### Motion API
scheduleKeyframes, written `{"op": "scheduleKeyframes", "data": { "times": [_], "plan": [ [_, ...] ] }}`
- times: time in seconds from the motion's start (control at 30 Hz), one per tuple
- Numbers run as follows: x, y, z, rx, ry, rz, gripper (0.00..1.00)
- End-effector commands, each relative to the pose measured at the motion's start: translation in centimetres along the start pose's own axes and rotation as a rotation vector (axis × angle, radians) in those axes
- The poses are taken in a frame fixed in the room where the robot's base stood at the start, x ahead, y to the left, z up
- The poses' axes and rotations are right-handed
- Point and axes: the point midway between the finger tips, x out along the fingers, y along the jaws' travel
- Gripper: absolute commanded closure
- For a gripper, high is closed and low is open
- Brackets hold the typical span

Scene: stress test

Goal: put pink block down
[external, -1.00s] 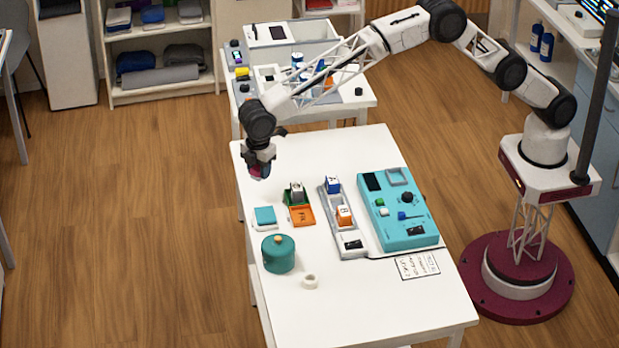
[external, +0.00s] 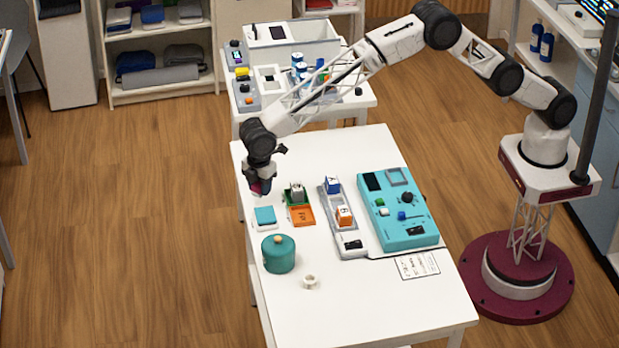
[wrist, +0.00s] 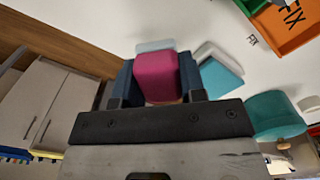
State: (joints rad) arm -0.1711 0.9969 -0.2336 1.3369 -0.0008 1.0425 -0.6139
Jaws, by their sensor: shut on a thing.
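The pink block (wrist: 157,75) is between the two fingers of my gripper (wrist: 156,85) in the wrist view. My gripper is shut on it. In the external view my gripper (external: 261,187) is low over the far left part of the white table (external: 350,300), with the block (external: 262,187) partly hidden by the fingers. A teal square pad (external: 265,216) lies just in front of the gripper, and it also shows right of the block in the wrist view (wrist: 220,78). I cannot tell whether the block touches the table.
An orange tray marked FIX (external: 302,216) lies right of the pad. A teal round pot (external: 278,254) and a small white ring (external: 310,282) stand nearer. A grey rack with blocks (external: 347,243) and a teal panel box (external: 405,232) are farther right. The near table end is clear.

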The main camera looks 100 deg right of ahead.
Motion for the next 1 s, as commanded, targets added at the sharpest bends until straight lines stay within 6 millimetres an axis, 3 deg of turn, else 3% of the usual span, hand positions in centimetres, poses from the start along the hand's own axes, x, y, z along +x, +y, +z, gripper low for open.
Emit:
{"op": "scheduleKeyframes", "data": {
  "times": [0.17,0.5,1.0],
  "plan": [
    [0.5,0.0,0.0,0.0,-0.001,0.0,0.84],
    [3.5,0.0,0.0,0.0,-0.001,0.0,0.84],
    [4.1,0.0,0.0,0.0,0.0,0.0,0.84]
  ]
}}
